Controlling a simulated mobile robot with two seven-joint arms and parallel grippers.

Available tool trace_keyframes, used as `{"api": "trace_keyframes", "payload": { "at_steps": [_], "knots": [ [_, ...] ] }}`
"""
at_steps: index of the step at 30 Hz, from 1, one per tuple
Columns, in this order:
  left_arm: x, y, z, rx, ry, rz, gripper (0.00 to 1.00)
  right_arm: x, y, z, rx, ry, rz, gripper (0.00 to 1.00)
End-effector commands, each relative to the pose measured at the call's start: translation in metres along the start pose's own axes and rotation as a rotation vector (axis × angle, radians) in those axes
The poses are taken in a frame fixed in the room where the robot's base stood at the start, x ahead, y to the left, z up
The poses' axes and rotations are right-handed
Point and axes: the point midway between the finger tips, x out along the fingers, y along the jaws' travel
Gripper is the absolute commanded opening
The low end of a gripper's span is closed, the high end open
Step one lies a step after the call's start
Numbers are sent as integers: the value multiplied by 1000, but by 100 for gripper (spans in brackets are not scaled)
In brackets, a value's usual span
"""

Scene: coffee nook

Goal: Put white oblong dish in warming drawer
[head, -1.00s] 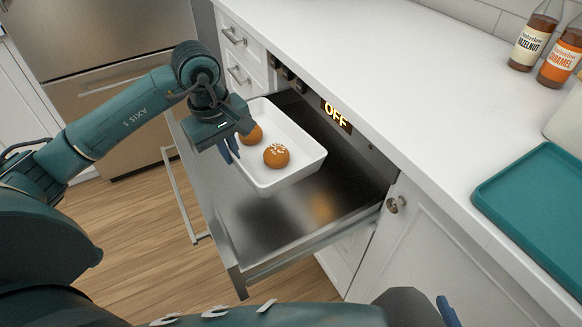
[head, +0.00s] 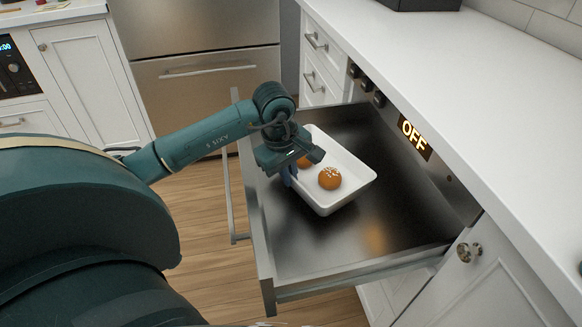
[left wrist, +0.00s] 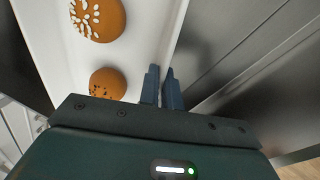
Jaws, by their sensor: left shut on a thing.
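The white oblong dish (head: 352,178) holds two brown buns, one (head: 330,178) with white topping and one (head: 304,161) partly hidden by my gripper. The dish is over the open warming drawer (head: 300,262), within its walls; I cannot tell whether it touches the drawer floor. My left gripper (head: 290,174) is shut on the dish's near left wall. In the left wrist view the blue fingers (left wrist: 162,88) pinch the dish's rim, with both buns beside them inside the dish (left wrist: 55,45). My right gripper is not in view.
The drawer front and its handle (head: 231,180) stick out over the wood floor. A lit "OFF" display (head: 414,138) is on the panel behind the drawer. The white counter (head: 440,70) lies above it. The drawer floor is bare around the dish.

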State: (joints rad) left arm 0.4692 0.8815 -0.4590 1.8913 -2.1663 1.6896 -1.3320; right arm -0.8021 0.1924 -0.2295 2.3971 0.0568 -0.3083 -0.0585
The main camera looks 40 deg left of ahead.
Motion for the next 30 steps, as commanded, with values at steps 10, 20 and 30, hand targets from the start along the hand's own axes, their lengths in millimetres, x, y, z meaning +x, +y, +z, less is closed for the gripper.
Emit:
{"api": "trace_keyframes", "payload": {
  "at_steps": [10, 20, 30],
  "knots": [
    [32, -4, 0, 0, 0, 9, 0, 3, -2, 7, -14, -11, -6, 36],
    [34, -4, 0, 1, 1, 10, 0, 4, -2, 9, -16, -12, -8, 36],
    [36, -6, 1, 1, -1, -2, 27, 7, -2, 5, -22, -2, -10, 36]
  ]
}}
